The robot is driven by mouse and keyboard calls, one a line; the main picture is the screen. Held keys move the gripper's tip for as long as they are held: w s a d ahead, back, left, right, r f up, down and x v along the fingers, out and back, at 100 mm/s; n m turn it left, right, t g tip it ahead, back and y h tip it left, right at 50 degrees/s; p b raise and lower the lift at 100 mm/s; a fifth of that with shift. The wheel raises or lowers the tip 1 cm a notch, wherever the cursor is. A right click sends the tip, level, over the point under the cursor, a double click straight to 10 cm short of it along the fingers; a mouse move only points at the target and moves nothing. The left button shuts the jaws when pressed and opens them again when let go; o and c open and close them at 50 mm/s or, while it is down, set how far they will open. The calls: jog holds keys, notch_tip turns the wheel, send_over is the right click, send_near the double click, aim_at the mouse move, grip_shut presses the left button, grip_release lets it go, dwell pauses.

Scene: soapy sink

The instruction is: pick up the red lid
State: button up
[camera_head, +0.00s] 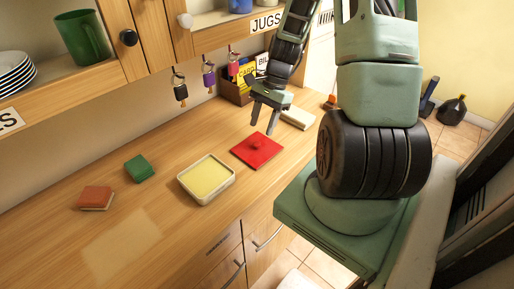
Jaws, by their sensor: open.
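The red lid (257,152) is a flat red square with a small round knob on top. It lies on the wooden counter in the middle of the head view. My gripper (262,129) is open and points down, above and slightly behind the lid's knob in the picture. I see a gap between the fingertips and the lid, and nothing between the fingers. The exact height above the lid is hard to tell.
A cream dish with yellow contents (206,181) sits left of the lid. A green block (139,168) and a red-brown sponge (96,198) lie further left. A pale block (298,117) and a brown box (236,90) are behind. Keys hang under the shelf (180,90).

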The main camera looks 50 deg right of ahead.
aim_at(257, 143)
jog(key=shift+d+p+x, duration=0.15)
jog(key=shift+p+x, duration=0.15)
jog(key=shift+x, duration=1.25)
jog(key=shift+d+p+x, duration=0.1)
jog(key=shift+p+x, duration=0.2)
jog(key=shift+x, duration=1.25)
jog(key=shift+f, duration=0.1)
jog(key=shift+c, duration=0.4)
grip_shut()
